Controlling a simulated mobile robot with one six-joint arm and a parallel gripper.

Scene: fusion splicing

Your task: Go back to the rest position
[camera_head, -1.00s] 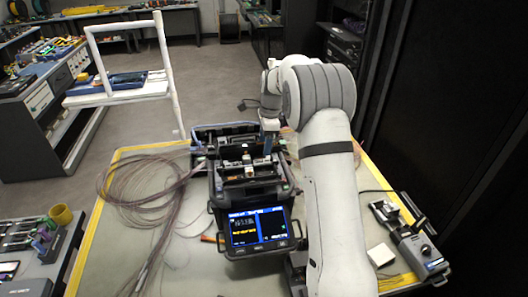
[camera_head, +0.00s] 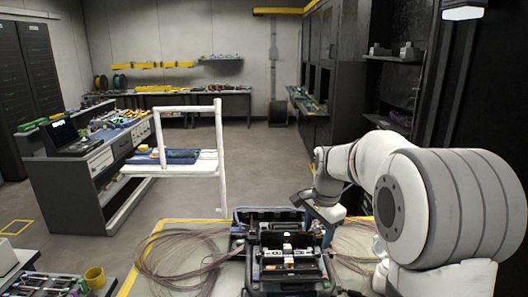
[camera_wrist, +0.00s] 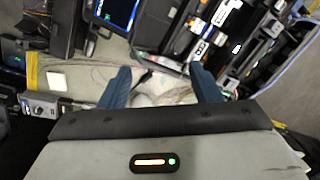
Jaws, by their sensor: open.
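My arm stands at the right in the head view, bent over the right side of the table. My gripper (camera_wrist: 165,88) shows in the wrist view with its two blue fingers spread apart and nothing between them. In the head view the gripper end points down beside the right edge of the black fusion splicer (camera_head: 290,268). The splicer sits on the table; its screen (camera_wrist: 117,12) shows at the top of the wrist view. The fingers are above the table, apart from the splicer as far as I can tell.
A coil of thin fibre cable (camera_head: 180,262) lies on the table left of the splicer. A white trolley (camera_head: 190,170) with a blue tray stands behind. A workbench (camera_head: 90,180) is at the left and dark cabinets at the right. The floor between is clear.

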